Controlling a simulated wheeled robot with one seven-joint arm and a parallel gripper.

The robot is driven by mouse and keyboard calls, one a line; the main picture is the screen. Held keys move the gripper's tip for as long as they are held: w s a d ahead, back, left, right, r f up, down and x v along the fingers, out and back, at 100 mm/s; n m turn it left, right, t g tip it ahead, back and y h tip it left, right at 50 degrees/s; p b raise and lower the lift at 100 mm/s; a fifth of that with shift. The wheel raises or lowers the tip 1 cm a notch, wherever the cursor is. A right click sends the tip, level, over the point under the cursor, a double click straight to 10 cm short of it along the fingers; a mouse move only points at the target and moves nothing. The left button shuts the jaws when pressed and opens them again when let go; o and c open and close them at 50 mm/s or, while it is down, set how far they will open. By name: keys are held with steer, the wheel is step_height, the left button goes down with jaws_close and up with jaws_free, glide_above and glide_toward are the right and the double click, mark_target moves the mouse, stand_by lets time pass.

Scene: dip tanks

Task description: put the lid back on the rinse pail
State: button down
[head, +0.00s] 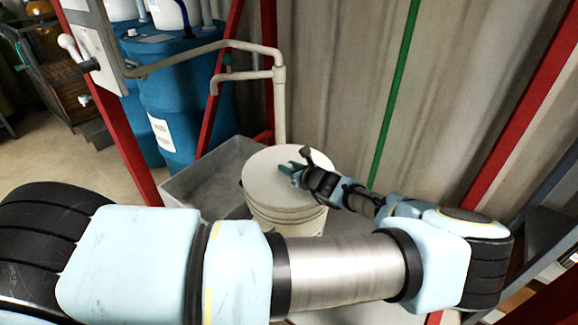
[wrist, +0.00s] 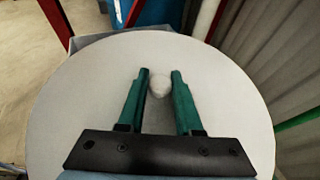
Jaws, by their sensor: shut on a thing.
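The round off-white lid (head: 262,178) is at the mouth of the white rinse pail (head: 285,218), covering it. I cannot tell whether it sits fully down on the rim. My gripper (head: 289,170) is over the lid and shut on its knob. In the wrist view the lid (wrist: 85,100) fills most of the picture. Its pale round knob (wrist: 159,85) lies between the green fingers of my gripper (wrist: 160,76). In that view the lid hides the pail below it.
A grey open tank (head: 185,190) stands left of the pail. A pale pipe (head: 280,115) comes down behind the pail. Blue drums (head: 185,100) stand behind the tank. Red frame posts (head: 115,120) and a grey curtain (head: 340,80) bound the space.

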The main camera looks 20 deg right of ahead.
steer(key=c, duration=0.6)
jaws_free()
step_height(320, 180, up, 5)
steer(key=b, duration=0.3)
glide_above(309, 194)
steer(key=shift+f, duration=0.2)
